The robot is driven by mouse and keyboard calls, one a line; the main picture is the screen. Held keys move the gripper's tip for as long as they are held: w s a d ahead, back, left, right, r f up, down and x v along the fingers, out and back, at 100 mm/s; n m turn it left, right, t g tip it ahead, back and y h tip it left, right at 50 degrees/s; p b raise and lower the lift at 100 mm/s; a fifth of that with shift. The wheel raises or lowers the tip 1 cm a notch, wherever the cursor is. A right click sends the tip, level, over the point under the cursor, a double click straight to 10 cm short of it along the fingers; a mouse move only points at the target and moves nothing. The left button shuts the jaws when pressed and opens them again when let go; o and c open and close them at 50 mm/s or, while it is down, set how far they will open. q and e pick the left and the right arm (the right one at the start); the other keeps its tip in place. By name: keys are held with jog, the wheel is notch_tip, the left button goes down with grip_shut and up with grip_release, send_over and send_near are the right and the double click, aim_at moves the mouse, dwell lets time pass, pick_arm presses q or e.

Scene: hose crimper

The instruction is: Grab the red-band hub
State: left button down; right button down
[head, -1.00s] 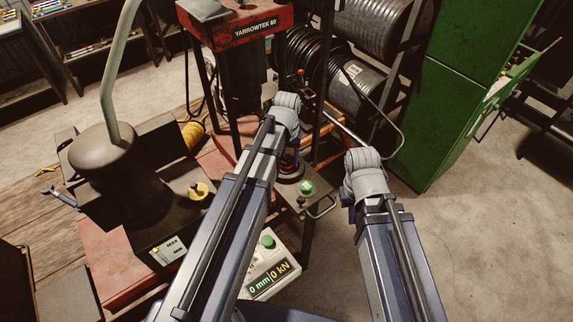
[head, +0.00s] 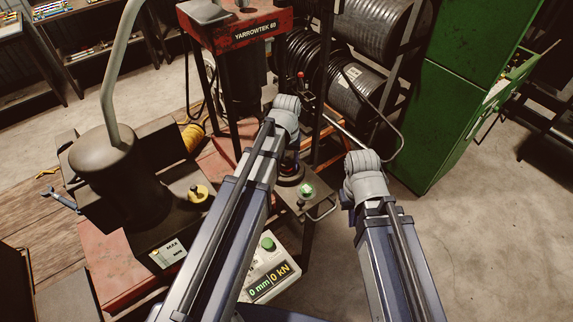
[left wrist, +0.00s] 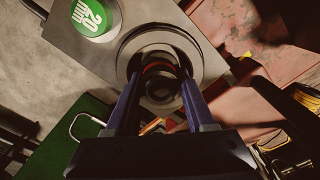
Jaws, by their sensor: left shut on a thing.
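The red-band hub (left wrist: 160,69) is a dark ring-shaped piece with a red band. It sits in the round opening of a grey plate (left wrist: 99,50) in the left wrist view. My left gripper (left wrist: 161,84) has its two blue fingers on either side of the hub, shut on it. The lower part of the hub is hidden in the dark opening. In the head view both of my arms reach forward, and neither set of fingers shows clearly. My right gripper is out of sight beyond its wrist.
The red press frame (head: 240,32), hose reels (head: 362,92) and green cabinet (head: 440,120) stand behind. A dark cylinder (head: 117,175) is at left. Floor at right is clear.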

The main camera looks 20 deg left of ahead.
aim_at(287, 160)
pick_arm(q)
jog(key=shift+r, duration=0.1)
jog(key=shift+w+r+p, duration=0.1)
jog(key=shift+r+p, duration=0.45)
jog(key=shift+p, duration=0.2)
notch_tip(287, 160, up, 9)
jog(key=p, duration=0.8)
jog(key=shift+f+p, duration=0.15)
jog(key=shift+p, duration=0.15)
jog(key=shift+w, duration=0.1)
